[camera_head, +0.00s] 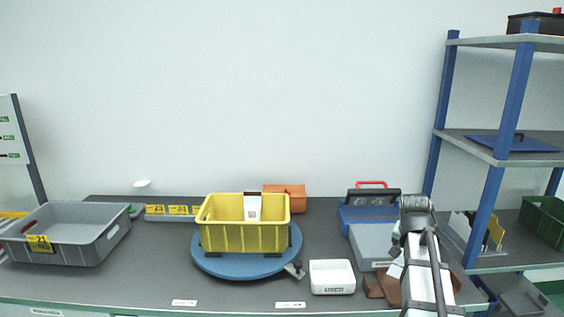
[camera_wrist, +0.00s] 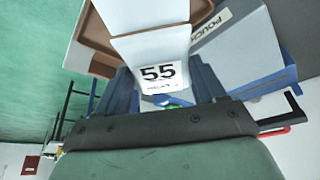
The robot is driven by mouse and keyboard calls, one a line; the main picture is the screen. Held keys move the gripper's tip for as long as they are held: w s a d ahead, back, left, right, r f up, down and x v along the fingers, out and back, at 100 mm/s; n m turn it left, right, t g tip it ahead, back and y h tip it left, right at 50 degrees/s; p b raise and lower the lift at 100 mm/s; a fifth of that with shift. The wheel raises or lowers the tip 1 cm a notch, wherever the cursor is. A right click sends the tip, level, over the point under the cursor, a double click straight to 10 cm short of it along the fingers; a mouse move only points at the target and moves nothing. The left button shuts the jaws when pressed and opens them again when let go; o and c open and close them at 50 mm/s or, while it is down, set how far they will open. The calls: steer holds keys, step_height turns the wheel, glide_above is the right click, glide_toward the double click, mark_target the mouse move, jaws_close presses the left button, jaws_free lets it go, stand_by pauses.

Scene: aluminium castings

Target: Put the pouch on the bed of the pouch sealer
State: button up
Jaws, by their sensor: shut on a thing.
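The pouch (camera_wrist: 152,40) is a pale sheet with a printed "55" label. My gripper (camera_wrist: 166,82) is shut on it, with the label between the two fingers in the wrist view. In the head view a bit of the pale pouch (camera_head: 395,270) shows beside my arm. The pouch sealer (camera_head: 368,213) is a blue machine with a dark bar, a red handle and a grey bed (camera_head: 374,243) in front. My gripper is at the bed's right front side in that view, mostly hidden by my arm. The bed (camera_wrist: 238,48) lies right of the pouch in the wrist view.
Brown trays (camera_head: 386,287) lie in front of the sealer. A white bin (camera_head: 332,277) stands left of them. A yellow crate (camera_head: 245,235) sits on a blue turntable (camera_head: 215,264). A blue-posted shelf (camera_head: 488,205) stands close on the right. A grey crate (camera_head: 75,245) is far left.

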steer(key=a+r+n+y, duration=0.1)
steer(key=a+r+n, duration=0.1)
steer(key=a, duration=0.8)
steer(key=a+r+n, duration=0.2)
steer(key=a, duration=0.7)
steer(key=d+m, duration=0.1)
steer(key=d, duration=0.6)
steer(key=r+n+t+y, duration=0.1)
steer(key=r+n+y, duration=0.1)
steer(key=n, duration=0.3)
glide_above(379, 228)
steer(key=s, duration=0.1)
steer(key=shift+s+f, duration=0.1)
steer(key=shift+f, duration=4.85)
steer(key=shift+f, duration=0.1)
